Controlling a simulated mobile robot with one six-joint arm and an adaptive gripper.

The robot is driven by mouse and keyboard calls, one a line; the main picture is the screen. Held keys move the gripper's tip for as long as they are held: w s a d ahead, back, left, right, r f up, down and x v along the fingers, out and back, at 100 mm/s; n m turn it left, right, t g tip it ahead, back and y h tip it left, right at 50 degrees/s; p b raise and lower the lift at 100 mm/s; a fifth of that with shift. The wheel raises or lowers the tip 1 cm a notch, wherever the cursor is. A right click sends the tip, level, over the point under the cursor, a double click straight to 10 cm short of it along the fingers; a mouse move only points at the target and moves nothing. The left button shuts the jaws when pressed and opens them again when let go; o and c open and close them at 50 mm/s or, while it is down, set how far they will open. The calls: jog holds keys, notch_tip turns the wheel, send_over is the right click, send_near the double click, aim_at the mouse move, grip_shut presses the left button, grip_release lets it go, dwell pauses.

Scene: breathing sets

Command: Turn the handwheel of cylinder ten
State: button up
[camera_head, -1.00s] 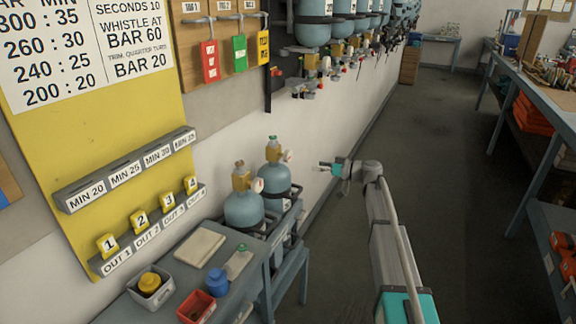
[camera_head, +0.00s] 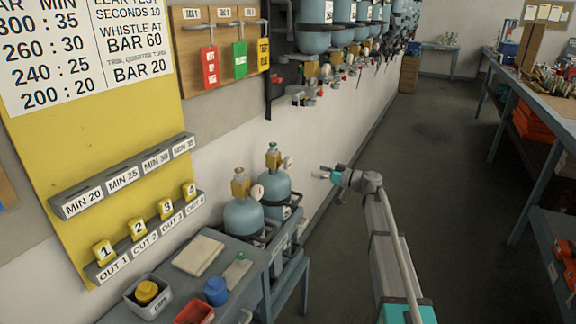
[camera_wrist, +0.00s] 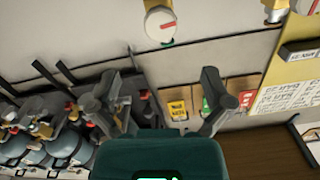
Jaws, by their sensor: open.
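Two blue cylinders stand in a low stand beside the bench: a nearer one (camera_head: 243,217) and a farther one (camera_head: 271,184). Each has a brass valve and a pale round gauge; the farther one has a green handwheel (camera_head: 272,147) on top, the nearer one a brownish top (camera_head: 239,171). I cannot read which is number ten. My gripper (camera_head: 317,173) is open and empty, right of the farther cylinder and apart from it. In the wrist view, its fingers (camera_wrist: 159,85) are spread, with a white gauge (camera_wrist: 160,23) beyond them near the top edge.
More blue cylinders (camera_head: 312,40) hang along the wall above valves and gauges. Red, green and yellow tags (camera_head: 239,58) hang from a wooden board. The bench (camera_head: 235,270) holds a notepad, bins and a blue pot. The floor (camera_head: 430,180) right of my arm is clear.

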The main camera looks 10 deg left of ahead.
aim_at(291, 164)
jog(key=x, duration=1.1)
jog(key=shift+w+a, duration=0.15)
jog(key=shift+a, duration=0.25)
jog(key=c, duration=1.1)
jog(key=shift+m, duration=0.4)
